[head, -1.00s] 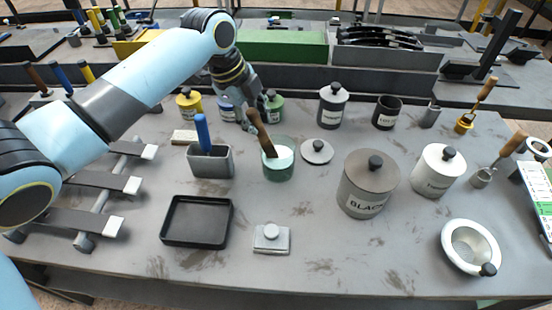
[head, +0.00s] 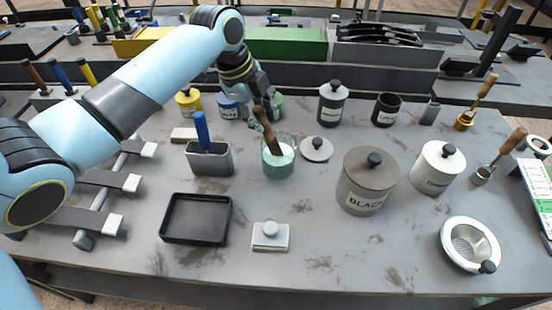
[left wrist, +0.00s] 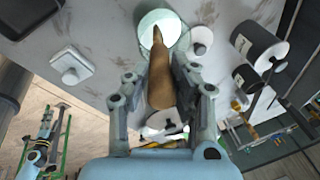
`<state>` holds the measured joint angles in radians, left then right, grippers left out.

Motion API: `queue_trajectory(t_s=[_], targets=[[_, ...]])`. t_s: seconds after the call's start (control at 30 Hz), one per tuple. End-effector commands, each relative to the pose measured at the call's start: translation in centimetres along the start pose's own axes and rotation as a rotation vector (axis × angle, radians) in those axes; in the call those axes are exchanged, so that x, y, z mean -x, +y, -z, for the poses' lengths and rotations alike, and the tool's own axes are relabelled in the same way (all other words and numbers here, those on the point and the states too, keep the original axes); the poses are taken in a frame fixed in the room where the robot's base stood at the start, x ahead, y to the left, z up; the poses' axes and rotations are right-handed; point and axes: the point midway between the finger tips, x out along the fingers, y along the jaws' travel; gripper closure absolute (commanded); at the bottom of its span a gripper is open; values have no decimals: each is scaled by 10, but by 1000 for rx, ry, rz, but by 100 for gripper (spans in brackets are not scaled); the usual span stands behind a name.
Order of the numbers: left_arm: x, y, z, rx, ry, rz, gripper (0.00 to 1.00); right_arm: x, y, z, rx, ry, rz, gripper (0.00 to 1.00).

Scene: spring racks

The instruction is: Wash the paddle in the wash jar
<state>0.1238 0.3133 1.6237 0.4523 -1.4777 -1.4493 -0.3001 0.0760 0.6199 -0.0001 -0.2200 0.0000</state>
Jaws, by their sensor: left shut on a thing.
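The wash jar (head: 279,168) is a clear glass jar with pale green liquid, standing at the table's middle. The paddle (head: 268,136) is brown and leans in the jar, its lower end in the liquid. My left gripper (head: 262,112) is shut on the paddle's upper part, above and behind the jar. The left wrist view shows the paddle (left wrist: 162,78) between my left gripper's fingers (left wrist: 162,92), pointing into the jar (left wrist: 150,32). The submerged end of the paddle is hidden. My right gripper is not in view.
A round grey lid (head: 316,149) lies right of the jar. A grey holder (head: 210,160) with a blue-handled tool stands left of it. A black tray (head: 197,236) and a small pale block (head: 270,243) lie in front. The large BLACK canister (head: 358,190) stands to the right.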

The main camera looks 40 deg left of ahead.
Motion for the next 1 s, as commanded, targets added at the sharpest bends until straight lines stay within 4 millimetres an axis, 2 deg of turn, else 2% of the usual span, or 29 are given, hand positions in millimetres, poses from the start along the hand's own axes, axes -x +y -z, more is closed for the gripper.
queue_trajectory(t_s=[0.17, 1.0], targets=[[3, -1, 0, 0, 0, 2, 100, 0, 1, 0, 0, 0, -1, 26], [70, -18, 12, -1, 0, 1, 100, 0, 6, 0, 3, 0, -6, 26]])
